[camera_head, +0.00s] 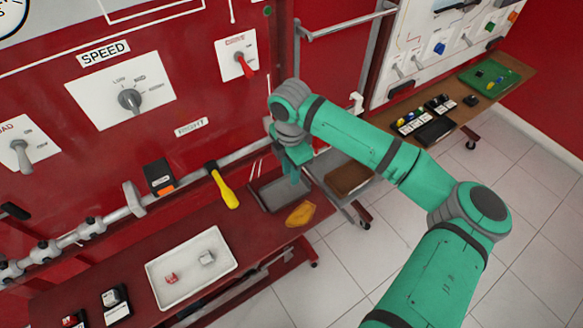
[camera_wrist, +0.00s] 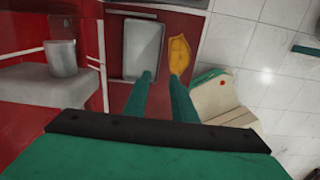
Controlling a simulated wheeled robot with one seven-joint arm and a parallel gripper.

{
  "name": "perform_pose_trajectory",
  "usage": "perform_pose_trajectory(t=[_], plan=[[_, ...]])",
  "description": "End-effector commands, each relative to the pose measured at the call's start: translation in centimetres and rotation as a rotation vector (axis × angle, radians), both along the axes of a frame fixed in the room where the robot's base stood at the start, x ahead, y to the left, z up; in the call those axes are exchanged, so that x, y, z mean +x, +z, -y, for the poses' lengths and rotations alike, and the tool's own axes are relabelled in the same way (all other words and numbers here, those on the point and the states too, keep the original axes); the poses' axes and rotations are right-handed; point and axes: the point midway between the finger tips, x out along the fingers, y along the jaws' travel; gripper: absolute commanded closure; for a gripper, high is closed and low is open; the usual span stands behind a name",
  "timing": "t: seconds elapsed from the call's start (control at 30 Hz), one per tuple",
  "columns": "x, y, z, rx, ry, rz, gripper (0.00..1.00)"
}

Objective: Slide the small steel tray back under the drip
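The small steel tray (camera_head: 268,203) is a shallow grey rectangle on the red bench, near its right end below the panel. It also shows in the wrist view (camera_wrist: 141,62), ahead of my fingers. My gripper (camera_head: 294,175) is over the tray in the head view and covers part of it. In the wrist view my gripper (camera_wrist: 160,76) has its two green fingers apart with nothing between them. The left finger overlaps the tray's near right corner; I cannot tell whether it touches. The drip outlet is not clearly seen.
A crumpled orange cloth (camera_head: 301,214) lies right of the tray. A yellow-handled tool (camera_head: 223,187) is to its left. A larger white tray (camera_head: 160,298) with small parts stands further left on the bench. A grey cart (camera_head: 322,162) is beyond the bench's right end.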

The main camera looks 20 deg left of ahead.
Motion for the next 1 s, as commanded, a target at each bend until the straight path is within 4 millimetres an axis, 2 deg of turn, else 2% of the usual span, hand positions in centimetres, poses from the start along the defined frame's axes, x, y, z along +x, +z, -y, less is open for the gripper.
perform_pose_trajectory(t=[0.13,0.27,0.57,1.0], plan=[[0.0,-0.5,0.0,0.0,0.0,-0.001,0.76],[0.0,-1.9,0.1,-0.001,-0.001,-0.002,0.76],[-0.3,-6.9,-0.8,-0.001,0.014,-0.002,0.76],[-0.1,-13.8,-0.1,-0.002,0.001,-0.001,0.76]])
